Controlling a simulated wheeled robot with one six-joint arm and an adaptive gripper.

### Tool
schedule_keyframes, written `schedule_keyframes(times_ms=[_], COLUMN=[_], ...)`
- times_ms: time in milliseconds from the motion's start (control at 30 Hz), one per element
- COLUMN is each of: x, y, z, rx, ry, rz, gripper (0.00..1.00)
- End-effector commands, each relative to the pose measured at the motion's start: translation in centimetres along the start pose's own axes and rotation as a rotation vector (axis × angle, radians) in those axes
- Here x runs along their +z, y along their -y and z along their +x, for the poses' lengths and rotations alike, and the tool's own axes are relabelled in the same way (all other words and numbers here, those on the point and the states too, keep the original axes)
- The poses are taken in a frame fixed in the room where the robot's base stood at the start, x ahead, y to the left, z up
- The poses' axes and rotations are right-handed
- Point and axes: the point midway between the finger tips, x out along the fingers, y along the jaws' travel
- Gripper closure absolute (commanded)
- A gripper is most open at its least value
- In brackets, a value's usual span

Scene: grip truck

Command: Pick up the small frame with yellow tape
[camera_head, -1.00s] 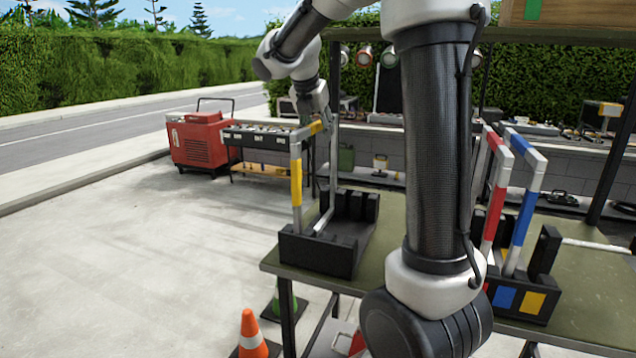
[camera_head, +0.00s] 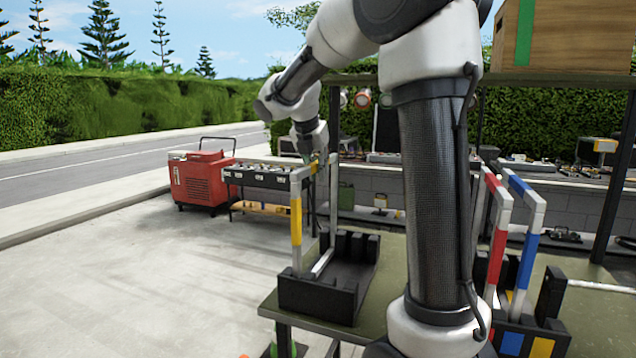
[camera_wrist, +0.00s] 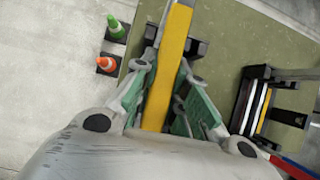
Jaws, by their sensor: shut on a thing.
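The small white frame with yellow tape (camera_head: 296,222) stands upright in a black slotted rack (camera_head: 318,298) at the left end of the green table. My gripper (camera_head: 314,160) is at the frame's top bar, coming down from above. In the wrist view my gripper (camera_wrist: 165,95) has its green-padded fingers on both sides of the yellow-taped bar (camera_wrist: 168,65), shut on it. The lower ends of the frame are in or at the rack; I cannot tell whether they are clear of its floor.
A second rack (camera_head: 530,338) with red-taped (camera_head: 497,255) and blue-taped (camera_head: 527,262) frames stands to the right. A red wheeled machine (camera_head: 200,180) is at the back left. Orange (camera_wrist: 107,64) and green (camera_wrist: 116,28) cones stand on the floor beside the table (camera_head: 390,262).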

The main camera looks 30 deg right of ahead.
Motion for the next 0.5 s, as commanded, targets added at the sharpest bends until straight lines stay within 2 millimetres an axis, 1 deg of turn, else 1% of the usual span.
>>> schedule_keyframes(times_ms=[167, 500], x=[1.3, 4.7], y=[-0.1, -0.1], z=[-2.2, -8.2], rx=[0.004, 0.004], ry=[0.004, 0.003], rz=[0.001, 0.002], gripper=[1.00, 1.00])
